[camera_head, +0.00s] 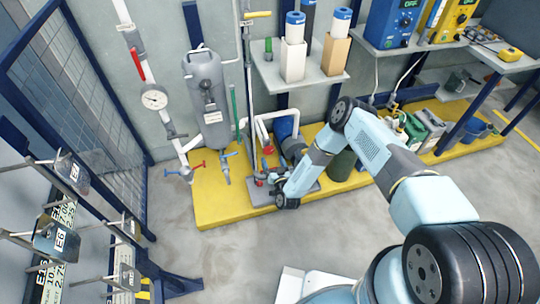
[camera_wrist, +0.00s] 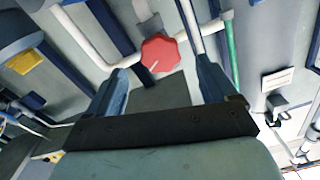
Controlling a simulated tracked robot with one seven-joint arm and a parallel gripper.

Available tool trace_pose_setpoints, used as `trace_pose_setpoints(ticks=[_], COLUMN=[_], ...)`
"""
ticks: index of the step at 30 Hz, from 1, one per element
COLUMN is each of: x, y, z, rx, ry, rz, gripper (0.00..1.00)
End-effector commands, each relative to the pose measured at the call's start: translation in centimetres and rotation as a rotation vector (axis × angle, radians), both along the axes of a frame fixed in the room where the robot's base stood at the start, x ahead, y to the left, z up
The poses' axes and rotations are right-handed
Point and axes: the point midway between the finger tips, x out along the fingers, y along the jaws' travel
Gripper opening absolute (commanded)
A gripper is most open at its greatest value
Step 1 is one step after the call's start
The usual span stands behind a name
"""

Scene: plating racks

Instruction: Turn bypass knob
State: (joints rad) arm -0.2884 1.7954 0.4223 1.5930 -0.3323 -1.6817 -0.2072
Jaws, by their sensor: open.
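A red, many-sided knob (camera_wrist: 160,53) with a small pale mark on its face sits on a white pipe in the wrist view. It shows between the two blue fingers of my gripper (camera_wrist: 161,68), near their tips. The fingers are spread apart with nothing between them; I cannot tell how far the knob is beyond the tips. In the head view my gripper (camera_head: 268,180) is low by the pump pipework, partly hidden by its own wrist. A small red knob (camera_head: 268,149) shows on the white pipes there; I cannot be sure it is the same one.
A grey tank (camera_head: 207,95) stands left of the pipework, with red (camera_head: 197,166) and blue valve handles below. A blue pump (camera_head: 288,130) is close to my wrist. The yellow plinth (camera_head: 215,205) has canisters at right. A mesh panel (camera_head: 90,100) is at left.

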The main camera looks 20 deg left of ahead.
Motion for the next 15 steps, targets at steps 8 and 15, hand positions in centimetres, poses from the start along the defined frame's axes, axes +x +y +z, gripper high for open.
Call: trace_pose_setpoints(ticks=[8, 15], x=[-4.1, -5.6], y=[-2.5, -3.4], z=[-0.1, -0.1], rx=[-0.001, -0.001], ry=[0.003, 0.001], rz=[0.002, 0.001], gripper=[0.85, 0.85])
